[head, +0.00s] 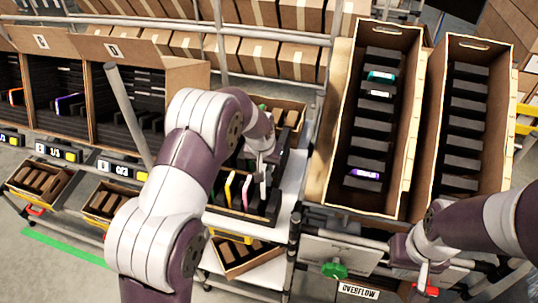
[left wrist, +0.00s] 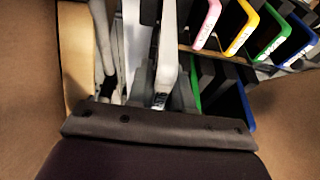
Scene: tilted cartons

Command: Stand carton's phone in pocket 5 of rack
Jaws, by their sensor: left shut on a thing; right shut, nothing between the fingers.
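My left gripper (head: 264,160) is over the middle bin area in the head view, partly covered by my own arm. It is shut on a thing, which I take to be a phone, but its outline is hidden. A yellow phone (head: 230,187) and a pink phone (head: 246,190) stand on edge in dark slots just below it. The left wrist view also shows pink (left wrist: 206,24), yellow (left wrist: 242,32), green (left wrist: 272,38) and blue (left wrist: 302,52) phone edges. My right gripper (head: 404,248) is shut and empty at lower right. I cannot read any pocket number.
Two long slotted cartons (head: 333,150) stand tilted at right; the nearer-left one holds a teal phone (head: 381,76), a white one and a purple phone (head: 364,174). Open cartons (head: 112,46) with dark dividers line the left. An overflow label (head: 358,291) is at the bottom.

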